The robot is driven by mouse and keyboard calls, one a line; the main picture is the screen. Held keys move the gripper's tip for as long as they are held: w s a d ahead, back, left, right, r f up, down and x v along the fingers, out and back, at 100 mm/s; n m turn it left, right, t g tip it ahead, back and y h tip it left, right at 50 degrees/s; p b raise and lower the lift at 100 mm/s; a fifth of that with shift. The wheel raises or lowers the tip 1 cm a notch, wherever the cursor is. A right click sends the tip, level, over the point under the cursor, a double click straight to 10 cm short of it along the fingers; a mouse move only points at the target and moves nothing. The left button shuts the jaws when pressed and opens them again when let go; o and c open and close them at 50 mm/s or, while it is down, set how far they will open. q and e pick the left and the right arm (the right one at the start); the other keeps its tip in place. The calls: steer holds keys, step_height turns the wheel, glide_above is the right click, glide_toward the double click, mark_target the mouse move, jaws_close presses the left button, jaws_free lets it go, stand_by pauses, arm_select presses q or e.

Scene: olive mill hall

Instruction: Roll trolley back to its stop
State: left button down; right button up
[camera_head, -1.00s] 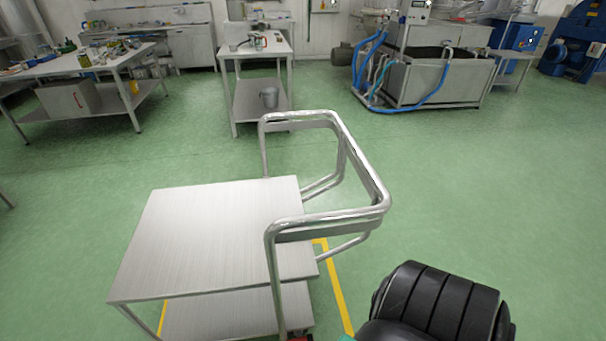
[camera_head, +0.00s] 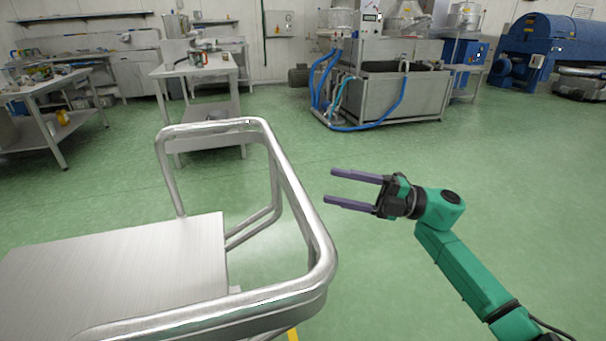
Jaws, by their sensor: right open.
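The metal trolley (camera_head: 130,275) stands at the lower left, with its flat steel top and a tubular push handle (camera_head: 285,180) on its right side. The trolley's near and left parts are cut off by the frame. My right gripper (camera_head: 328,186) is to the right of the handle, apart from it. Its two purple fingers point left towards the handle, spread open with nothing between them. A short piece of yellow floor line (camera_head: 293,334) shows under the handle at the bottom edge. My left gripper is not in view.
Behind the trolley stands a small steel table (camera_head: 195,66). A workbench (camera_head: 50,90) is at the far left. A steel tank (camera_head: 400,95) with blue hoses stands at the back, and a blue machine (camera_head: 550,45) is at the right. Green floor (camera_head: 520,180) is clear on the right.

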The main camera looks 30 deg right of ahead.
mark_target(283, 175)
steer(key=x, duration=0.6)
steer(key=p+x, duration=0.1)
steer(key=x, duration=0.5)
steer(key=shift+a+r, duration=0.2)
steer(key=shift+r, duration=0.05)
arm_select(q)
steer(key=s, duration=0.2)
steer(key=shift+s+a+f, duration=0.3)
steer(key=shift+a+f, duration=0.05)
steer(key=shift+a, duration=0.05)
arm_select(e)
steer(key=shift+w+a+f, duration=0.1)
steer(key=shift+w+a, duration=0.15)
steer(key=shift+w, duration=0.1)
jaws_close()
